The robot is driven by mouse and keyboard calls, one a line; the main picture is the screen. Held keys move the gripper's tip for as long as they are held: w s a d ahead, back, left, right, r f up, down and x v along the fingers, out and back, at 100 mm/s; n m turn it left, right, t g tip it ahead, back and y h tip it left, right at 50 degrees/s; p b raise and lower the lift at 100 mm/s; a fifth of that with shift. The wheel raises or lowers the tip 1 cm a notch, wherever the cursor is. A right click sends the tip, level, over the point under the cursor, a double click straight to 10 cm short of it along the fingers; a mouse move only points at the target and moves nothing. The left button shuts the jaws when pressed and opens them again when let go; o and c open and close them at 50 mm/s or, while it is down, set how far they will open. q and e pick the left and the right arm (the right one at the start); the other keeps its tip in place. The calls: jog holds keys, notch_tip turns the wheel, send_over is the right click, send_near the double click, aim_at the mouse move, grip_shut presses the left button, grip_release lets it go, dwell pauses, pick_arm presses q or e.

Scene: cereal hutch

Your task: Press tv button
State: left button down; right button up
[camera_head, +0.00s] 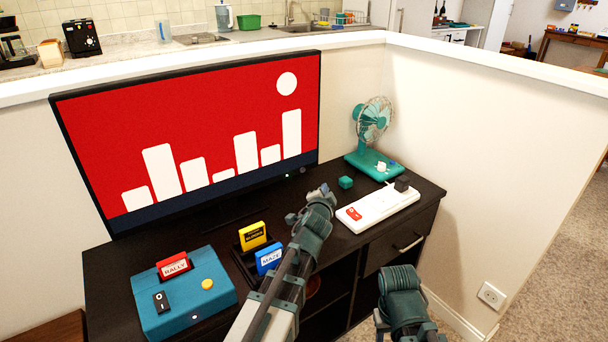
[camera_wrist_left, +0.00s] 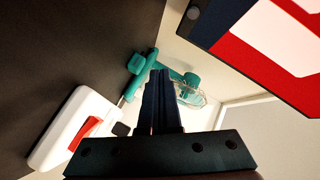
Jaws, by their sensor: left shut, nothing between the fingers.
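The TV (camera_head: 215,130) stands on the dark cabinet with its screen lit, showing a red picture with white bars and a circle. A small light spot (camera_head: 287,175) shows on its lower right edge. In the left wrist view, a round dark knob (camera_wrist_left: 193,12) sits at the edge of the TV (camera_wrist_left: 262,50). My left gripper (camera_head: 326,189) is shut and empty, in front of the TV's lower right corner. Its closed fingers (camera_wrist_left: 158,88) are apart from the knob in the left wrist view. Part of my right arm shows at lower right, its fingers not discernible.
A white power strip (camera_head: 378,208) with a red switch lies right of my left gripper, near a teal fan (camera_head: 373,125) and a small teal block (camera_head: 345,182). A blue console (camera_head: 190,300) with a red cartridge and yellow and blue cartridges stand to the left.

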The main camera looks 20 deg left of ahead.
aim_at(303, 170)
pick_arm(q)
jog(key=shift+w+a+f, duration=0.1)
jog(key=shift+w+f, duration=0.25)
jog(key=shift+f, duration=0.1)
jog(key=shift+w+a, duration=0.1)
jog(key=shift+w+a, duration=0.9)
jog(key=shift+a, duration=0.2)
jog(key=shift+w+a, duration=0.85)
jog(key=shift+a, duration=0.3)
jog(key=shift+w+a, duration=0.9)
jog(key=shift+a, duration=0.2)
jog(key=shift+a, duration=0.1)
jog(key=shift+w+a, duration=0.25)
jog(key=shift+w+a, duration=0.2)
jog(key=shift+a, duration=0.1)
dwell(0.4)
jog(key=shift+d, duration=0.1)
jog(key=shift+s+d, duration=0.5)
jog(key=shift+d, duration=0.05)
